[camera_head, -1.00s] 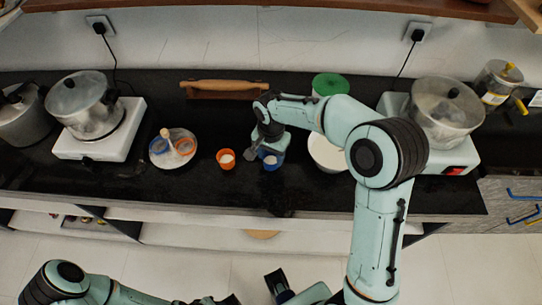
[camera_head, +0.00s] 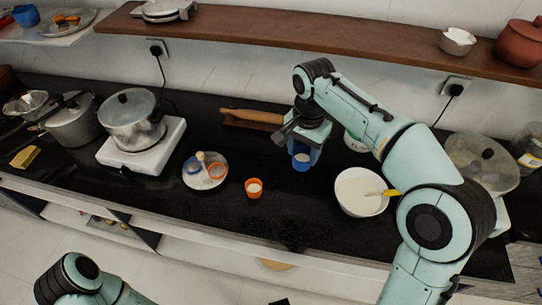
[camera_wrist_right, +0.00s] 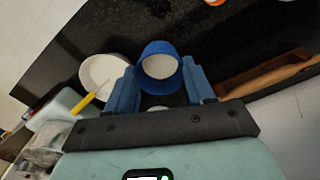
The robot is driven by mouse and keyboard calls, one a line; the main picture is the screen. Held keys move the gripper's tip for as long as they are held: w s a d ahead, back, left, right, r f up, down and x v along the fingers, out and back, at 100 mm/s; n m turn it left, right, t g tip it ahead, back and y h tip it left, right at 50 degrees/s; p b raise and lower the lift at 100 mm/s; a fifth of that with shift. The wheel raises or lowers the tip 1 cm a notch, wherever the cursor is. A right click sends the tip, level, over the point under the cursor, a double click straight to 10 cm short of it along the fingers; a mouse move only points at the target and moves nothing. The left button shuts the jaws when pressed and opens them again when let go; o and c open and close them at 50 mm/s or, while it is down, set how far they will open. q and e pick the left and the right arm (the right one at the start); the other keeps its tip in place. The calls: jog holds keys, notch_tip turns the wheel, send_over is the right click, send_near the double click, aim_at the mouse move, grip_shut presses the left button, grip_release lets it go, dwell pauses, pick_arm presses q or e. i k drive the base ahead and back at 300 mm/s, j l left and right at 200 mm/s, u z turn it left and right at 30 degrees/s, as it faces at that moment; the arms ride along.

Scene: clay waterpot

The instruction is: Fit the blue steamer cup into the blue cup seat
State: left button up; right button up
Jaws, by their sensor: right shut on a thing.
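The blue steamer cup (camera_head: 301,160), with white inside, is held in my right gripper (camera_head: 304,146). In the right wrist view the cup (camera_wrist_right: 160,64) sits between the two blue fingers of the right gripper (camera_wrist_right: 162,82), which are shut on it. I cannot tell whether its base touches the counter. The blue cup seat (camera_head: 190,168) is a blue ring on the left side of a white saucer (camera_head: 205,187), left of the gripper.
An orange ring (camera_head: 217,171) and a small upright piece share the saucer. An orange cup (camera_head: 254,188) stands between saucer and blue cup. A white bowl (camera_head: 361,205) is to the right, a rolling pin (camera_head: 252,116) behind, a pot (camera_head: 130,117) on a stove at left.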

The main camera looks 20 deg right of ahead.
aim_at(206, 171)
jog(key=i+j, duration=0.15)
jog(key=j, duration=0.25)
jog(key=i+j, duration=0.15)
jog(key=j, duration=0.25)
jog(key=i+j, duration=0.15)
jog(key=j, duration=0.25)
jog(key=i+j, duration=0.1)
jog(key=j, duration=0.3)
